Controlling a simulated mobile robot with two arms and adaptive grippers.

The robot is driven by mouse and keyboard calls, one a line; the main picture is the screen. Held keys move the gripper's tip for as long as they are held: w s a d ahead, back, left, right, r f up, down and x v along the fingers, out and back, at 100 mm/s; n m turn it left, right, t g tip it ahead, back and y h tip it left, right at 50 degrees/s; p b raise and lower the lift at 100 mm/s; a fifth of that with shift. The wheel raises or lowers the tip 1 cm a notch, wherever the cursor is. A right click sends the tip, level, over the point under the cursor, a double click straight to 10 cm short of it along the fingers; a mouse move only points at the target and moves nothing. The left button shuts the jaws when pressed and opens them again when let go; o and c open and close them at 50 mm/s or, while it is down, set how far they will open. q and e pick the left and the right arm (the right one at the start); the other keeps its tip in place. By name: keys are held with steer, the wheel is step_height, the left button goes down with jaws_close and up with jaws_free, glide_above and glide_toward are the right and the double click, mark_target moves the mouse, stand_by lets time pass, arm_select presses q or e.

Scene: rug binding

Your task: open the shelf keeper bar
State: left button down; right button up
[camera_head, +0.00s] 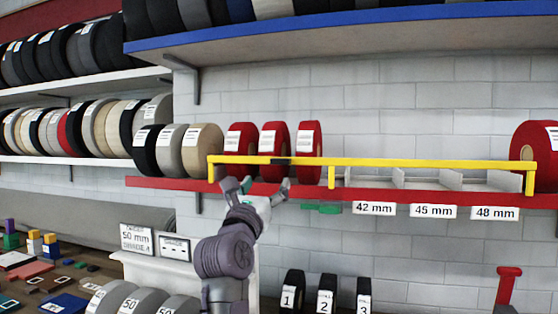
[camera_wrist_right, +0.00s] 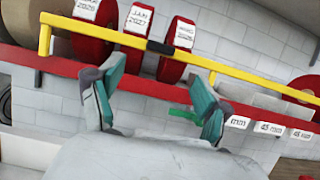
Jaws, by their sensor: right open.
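The yellow keeper bar (camera_head: 400,163) runs along the front of the red shelf (camera_head: 450,199), in front of the rolls, with short yellow posts down to the shelf. A black grip piece (camera_head: 280,161) sits on the bar; it also shows in the right wrist view (camera_wrist_right: 160,47). My right gripper (camera_head: 259,183) is open and empty, just below the bar and the black piece. In the wrist view its two teal-padded fingers (camera_wrist_right: 160,95) point up toward the bar, apart from it. My left gripper is not in view.
Three red rolls (camera_head: 273,139) stand behind the bar. Empty dividers (camera_head: 398,178) sit to their right, above labels 42 mm, 45 mm and 48 mm. A blue shelf (camera_head: 350,22) is above; numbered black rolls (camera_head: 327,294) stand below.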

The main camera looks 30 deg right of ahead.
mark_target(279, 163)
steer(key=p+x, duration=0.3)
steer(key=x, duration=0.8)
steer(key=shift+d+r, duration=0.1)
steer(key=shift+d, duration=0.05)
